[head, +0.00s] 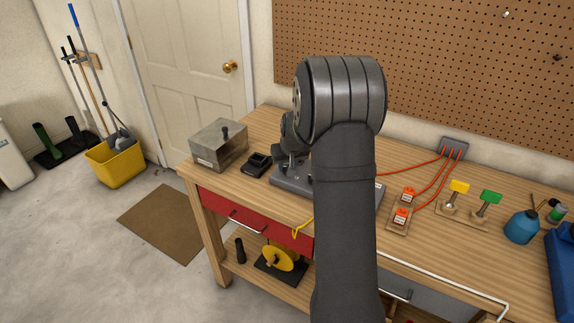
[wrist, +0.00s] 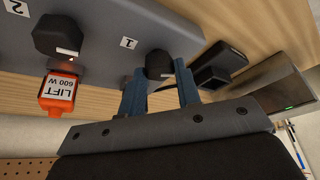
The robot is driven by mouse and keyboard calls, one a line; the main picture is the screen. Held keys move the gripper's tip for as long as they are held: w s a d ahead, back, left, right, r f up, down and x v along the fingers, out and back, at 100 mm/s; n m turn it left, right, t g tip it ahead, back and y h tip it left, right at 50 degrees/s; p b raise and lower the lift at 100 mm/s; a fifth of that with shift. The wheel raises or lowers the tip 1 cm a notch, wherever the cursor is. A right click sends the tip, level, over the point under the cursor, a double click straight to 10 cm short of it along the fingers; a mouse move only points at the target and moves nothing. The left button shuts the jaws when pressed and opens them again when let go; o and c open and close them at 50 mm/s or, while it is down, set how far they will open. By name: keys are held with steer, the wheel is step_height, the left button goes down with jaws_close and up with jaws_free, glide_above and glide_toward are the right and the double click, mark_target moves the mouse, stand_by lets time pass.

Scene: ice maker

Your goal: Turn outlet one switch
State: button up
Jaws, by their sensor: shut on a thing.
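The grey outlet panel (wrist: 105,25) fills the top of the wrist view, with labels 1 and 2. The dark switch knob by label 1 (wrist: 157,61) sits between the two blue fingers of my gripper (wrist: 159,77), which is shut on it. A small white mark shows on the knob's lower edge. The other dark knob (wrist: 60,34), by label 2, is free, with an orange plug marked LIFT 600 W (wrist: 58,94) below it. In the head view the panel (head: 290,184) lies on the bench, partly hidden by my arm, which also hides the fingers.
A metal box (head: 218,146) and a small black tray (head: 257,164) stand left of the panel. To its right are orange plugs (head: 401,215) with red cords, yellow and green tags (head: 490,196), and a blue bottle (head: 521,227). The bench front right of my arm is mostly clear.

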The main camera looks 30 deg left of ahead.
steer(key=n+g, duration=0.1)
steer(key=n, duration=0.2)
steer(key=n+g+y, duration=0.1)
steer(key=n, duration=0.2)
steer(key=shift+w+d, duration=0.15)
steer(key=shift+w, duration=0.05)
steer(key=n+g, duration=0.1)
steer(key=n, duration=0.3)
steer(key=shift+g, duration=0.3)
steer(key=shift+w+n+g, duration=0.15)
steer(key=shift+n+g, duration=0.45)
steer(key=shift+n, duration=1)
steer(key=o, duration=1)
steer(key=shift+c, duration=0.2)
